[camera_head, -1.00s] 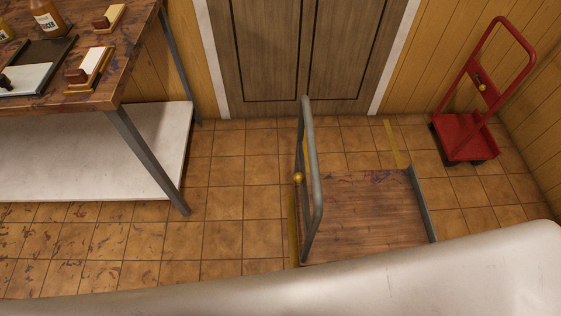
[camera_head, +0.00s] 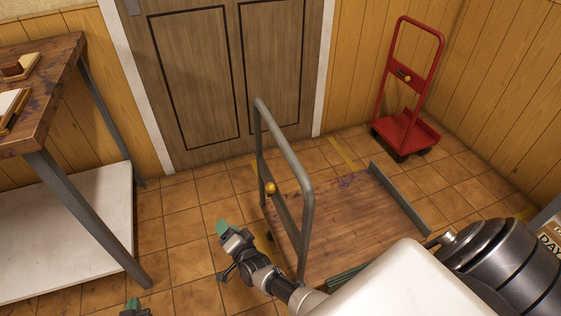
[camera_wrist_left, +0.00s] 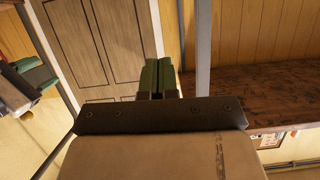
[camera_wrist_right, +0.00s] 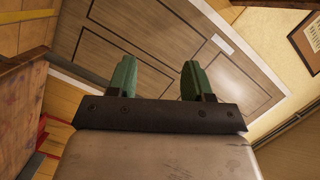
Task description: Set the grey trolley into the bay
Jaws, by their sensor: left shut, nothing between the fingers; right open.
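The grey trolley (camera_head: 345,225) stands on the tiled floor, with a wooden deck, grey edge rails and a tall grey push handle (camera_head: 306,200) on its left side. A brass knob (camera_head: 270,188) sits on the handle frame. Yellow floor tape (camera_head: 342,154) shows beyond the deck; the rest of the bay outline is mostly hidden. My right gripper (camera_head: 224,252) is open and empty, left of the handle and apart from it; its spread fingers show in the right wrist view (camera_wrist_right: 159,80). My left gripper (camera_head: 132,308) is mostly cut off at the bottom edge; its fingers are shut and empty in the left wrist view (camera_wrist_left: 156,78).
A red hand trolley (camera_head: 405,125) stands in the far right corner. A brown double door (camera_head: 225,80) is behind the grey trolley. A workbench (camera_head: 60,85) with a white lower shelf (camera_head: 70,235) stands at left. Open tiles lie between bench and trolley.

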